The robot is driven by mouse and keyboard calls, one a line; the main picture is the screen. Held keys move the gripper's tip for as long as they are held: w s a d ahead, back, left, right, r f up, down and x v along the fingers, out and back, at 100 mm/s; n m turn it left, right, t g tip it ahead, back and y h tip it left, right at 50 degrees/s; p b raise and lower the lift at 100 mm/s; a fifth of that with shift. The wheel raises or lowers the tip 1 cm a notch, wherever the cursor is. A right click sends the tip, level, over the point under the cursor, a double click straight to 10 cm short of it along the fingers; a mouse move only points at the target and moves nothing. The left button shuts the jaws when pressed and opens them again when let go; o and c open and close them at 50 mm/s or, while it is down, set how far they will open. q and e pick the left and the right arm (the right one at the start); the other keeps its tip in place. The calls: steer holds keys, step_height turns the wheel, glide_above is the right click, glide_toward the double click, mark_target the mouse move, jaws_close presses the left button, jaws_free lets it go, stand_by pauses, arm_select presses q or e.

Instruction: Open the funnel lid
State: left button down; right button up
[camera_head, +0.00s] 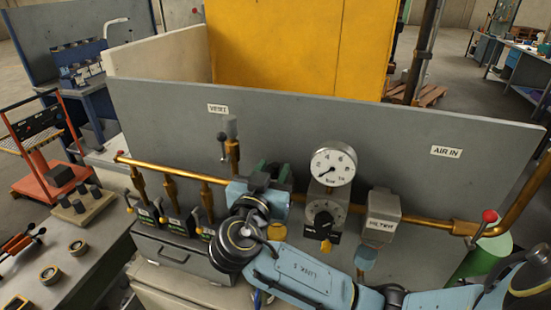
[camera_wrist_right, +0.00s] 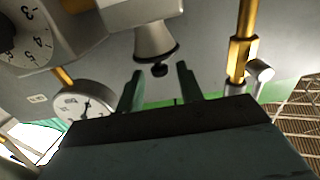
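The funnel lid shows in the right wrist view as a pale grey tapered piece (camera_wrist_right: 157,38) with a small dark knob (camera_wrist_right: 159,70) at its lower end; that view looks upside down. My right gripper (camera_wrist_right: 160,67) is open, with one dark green finger on each side of the knob in the picture. I cannot tell whether either finger touches it. In the head view my right gripper (camera_head: 276,171) is at the brass pipe, between the vent fitting and the gauge, and I cannot make out the lid there. My left gripper is not in view.
A pressure gauge (camera_head: 333,164) stands close to the right of the right gripper, above a regulator dial (camera_head: 325,212). The vent fitting (camera_head: 232,150) stands close to its left. A grey panel (camera_head: 380,135) rises behind. A filter (camera_head: 382,207) hangs further right.

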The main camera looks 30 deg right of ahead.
steer(key=shift+x, duration=1.25)
jaws_close()
